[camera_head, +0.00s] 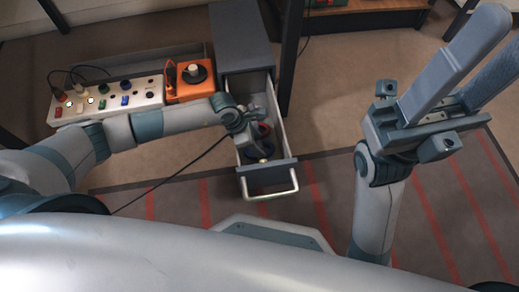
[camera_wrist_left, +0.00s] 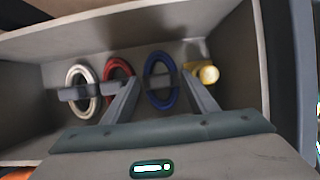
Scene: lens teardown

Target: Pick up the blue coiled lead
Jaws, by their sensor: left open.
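My left gripper (camera_wrist_left: 161,80) is open and reaches into the drawer. In the left wrist view its two fingers stand on either side of the blue coil; I cannot tell whether they touch it. In the head view the left gripper (camera_head: 250,132) partly hides the coils. My right gripper (camera_head: 478,50) is raised at the right, its fingers apart and empty.
The drawer walls stand close around the left gripper. A socket panel (camera_head: 110,100) and an orange box (camera_head: 190,80) stand left of the cabinet (camera_head: 240,38).

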